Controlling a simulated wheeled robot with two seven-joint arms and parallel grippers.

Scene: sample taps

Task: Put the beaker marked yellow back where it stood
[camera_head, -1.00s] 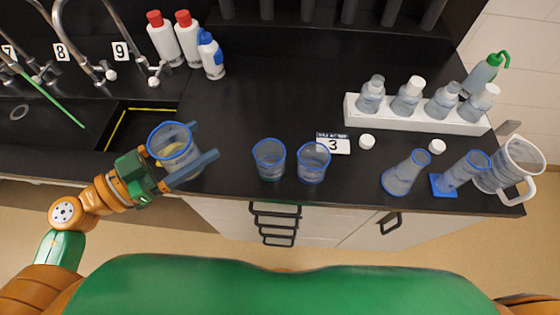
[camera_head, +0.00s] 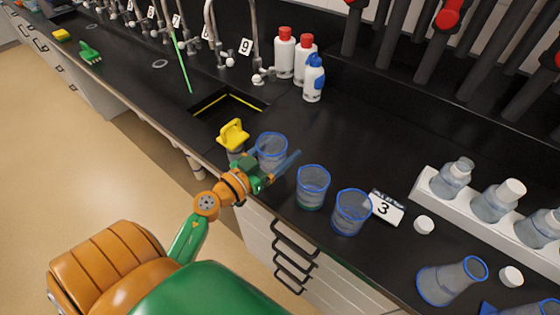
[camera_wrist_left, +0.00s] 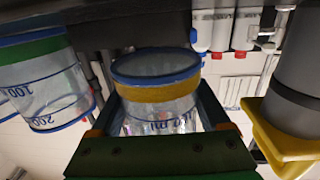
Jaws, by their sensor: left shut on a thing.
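The beaker marked yellow (camera_head: 272,149) is clear with a blue rim. In the left wrist view, which is upside down, its yellow band (camera_wrist_left: 158,92) shows near the base. My left gripper (camera_head: 270,170) is shut around it, and its base appears clear of the counter. A second clear beaker with a green band (camera_head: 313,187) stands to its right, close but apart; it also shows in the left wrist view (camera_wrist_left: 45,85). A third clear beaker (camera_head: 352,212) stands further right; its band is not clear. My right gripper is out of view.
A yellow-topped grey fitting (camera_head: 233,135) is close to the held beaker's left, near a sink (camera_head: 228,107). Bottles (camera_head: 284,55) stand behind. Counter behind the beakers is clear.

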